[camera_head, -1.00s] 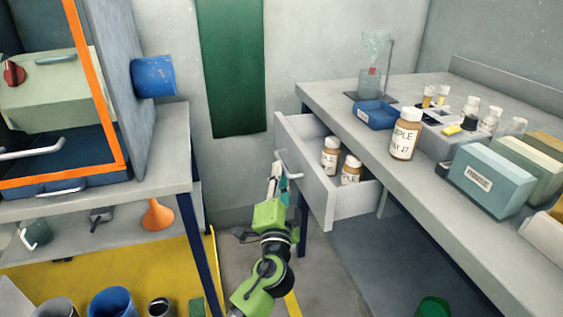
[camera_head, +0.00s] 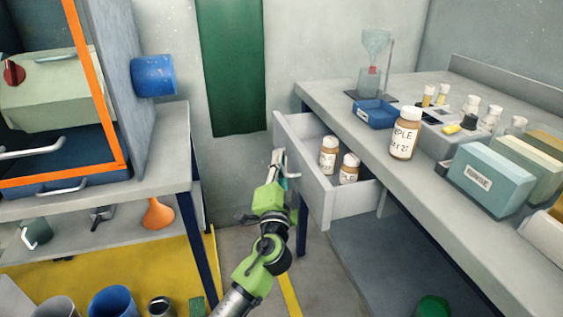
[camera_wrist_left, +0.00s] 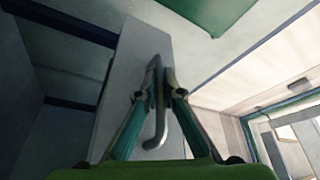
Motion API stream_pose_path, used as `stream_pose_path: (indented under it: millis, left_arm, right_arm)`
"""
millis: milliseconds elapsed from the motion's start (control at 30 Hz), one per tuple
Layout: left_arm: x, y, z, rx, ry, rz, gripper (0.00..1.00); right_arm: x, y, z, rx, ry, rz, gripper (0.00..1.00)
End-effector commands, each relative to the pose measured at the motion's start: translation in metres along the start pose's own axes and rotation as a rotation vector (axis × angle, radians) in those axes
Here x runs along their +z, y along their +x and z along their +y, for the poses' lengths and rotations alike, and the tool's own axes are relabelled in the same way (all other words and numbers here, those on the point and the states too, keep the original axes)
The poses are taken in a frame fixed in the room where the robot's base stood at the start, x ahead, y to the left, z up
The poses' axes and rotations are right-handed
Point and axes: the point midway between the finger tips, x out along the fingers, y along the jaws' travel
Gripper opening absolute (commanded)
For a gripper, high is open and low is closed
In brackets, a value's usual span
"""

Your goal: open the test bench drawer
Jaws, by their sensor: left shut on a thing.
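The test bench drawer (camera_head: 318,190) is pulled out from under the bench on the right, showing its inside. Two brown bottles with white caps and labels stand in it, one bottle (camera_head: 328,156) behind the other bottle (camera_head: 349,169). My left gripper (camera_head: 277,160) is at the drawer's front face. In the left wrist view my left gripper (camera_wrist_left: 160,80) has its fingers closed on the metal drawer handle (camera_wrist_left: 158,128), against the grey drawer front (camera_wrist_left: 125,75). My right gripper is in neither view.
A shelf bench (camera_head: 170,125) stands at left with an orange funnel (camera_head: 158,214) below. Open floor lies between the benches.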

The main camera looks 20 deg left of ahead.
Motion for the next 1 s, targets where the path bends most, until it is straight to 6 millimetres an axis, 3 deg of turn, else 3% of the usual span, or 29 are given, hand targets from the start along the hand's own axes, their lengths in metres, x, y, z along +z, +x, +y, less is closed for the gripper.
stream_pose_path:
  millis: [300,500,900,933,1000]
  left_arm:
    - [0.068,-0.029,-0.045,0.004,0.005,-0.006,0.0]
    - [0.097,-0.042,-0.066,0.003,0.002,-0.004,0.0]
    - [0.102,-0.044,-0.07,0.003,0.001,0.0,0.0]
    - [0.102,-0.044,-0.07,0.003,0.001,0.0,0.15]
    - [0.101,-0.044,-0.07,0.003,0.001,0.0,0.15]
  right_arm:
    - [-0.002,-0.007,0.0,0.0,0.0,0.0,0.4]
    - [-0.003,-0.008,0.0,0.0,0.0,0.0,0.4]
    - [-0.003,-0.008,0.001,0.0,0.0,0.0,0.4]
    - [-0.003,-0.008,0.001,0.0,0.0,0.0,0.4]
    - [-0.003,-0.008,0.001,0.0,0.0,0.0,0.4]
